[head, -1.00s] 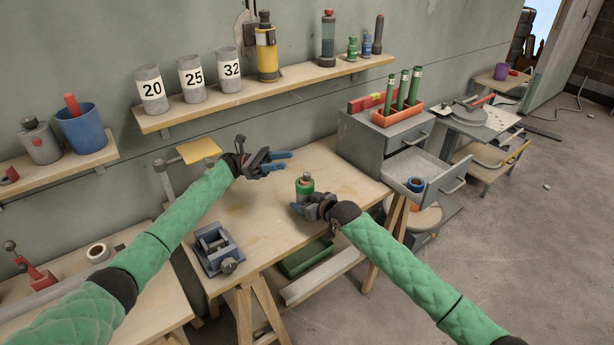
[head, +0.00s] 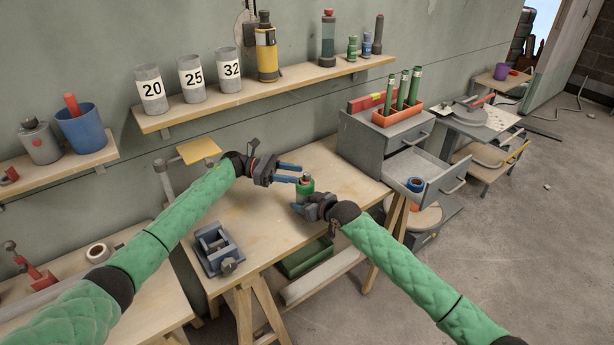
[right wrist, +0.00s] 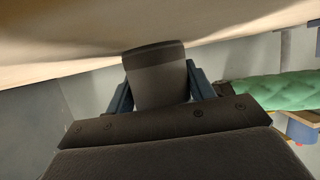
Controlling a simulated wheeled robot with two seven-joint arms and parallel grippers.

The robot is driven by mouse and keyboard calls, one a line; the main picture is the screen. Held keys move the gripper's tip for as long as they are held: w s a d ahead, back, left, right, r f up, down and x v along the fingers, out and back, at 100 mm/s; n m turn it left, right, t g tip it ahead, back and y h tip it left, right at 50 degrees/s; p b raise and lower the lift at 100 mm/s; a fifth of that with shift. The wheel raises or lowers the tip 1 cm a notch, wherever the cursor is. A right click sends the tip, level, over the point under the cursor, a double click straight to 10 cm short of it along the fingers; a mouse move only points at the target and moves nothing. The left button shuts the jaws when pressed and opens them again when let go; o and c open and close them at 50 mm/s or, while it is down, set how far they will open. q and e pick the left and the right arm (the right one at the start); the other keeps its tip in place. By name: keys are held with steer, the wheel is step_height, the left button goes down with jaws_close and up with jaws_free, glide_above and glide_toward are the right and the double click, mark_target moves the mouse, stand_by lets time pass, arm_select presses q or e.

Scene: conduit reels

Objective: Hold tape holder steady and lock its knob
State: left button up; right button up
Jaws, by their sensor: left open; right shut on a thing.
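My right gripper (head: 303,206) is shut on a small green and dark grey canister (head: 306,186) with a small reddish top, over the workbench. In the right wrist view its dark cylindrical body (right wrist: 157,76) sits between the jaws; I cannot tell whether it touches the bench. My left gripper (head: 300,173) is open and empty, its blue fingers pointing right, close by the canister's top. A blue-grey block-like holder with a round knob (head: 217,247) stands at the bench's front left, apart from both grippers. I cannot tell for sure which of these is the tape holder.
The wooden workbench (head: 255,215) is otherwise largely clear. A grey drawer cabinet with an open drawer (head: 437,177) holding a blue roll (head: 416,184) stands at right. A wall shelf (head: 290,93) carries numbered cups and bottles. A yellow-topped stand (head: 199,151) is behind my left arm.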

mark_target(307, 173)
arm_select(q)
steer(key=shift+x, duration=2.5)
steer(key=shift+c, duration=0.2)
jaws_close()
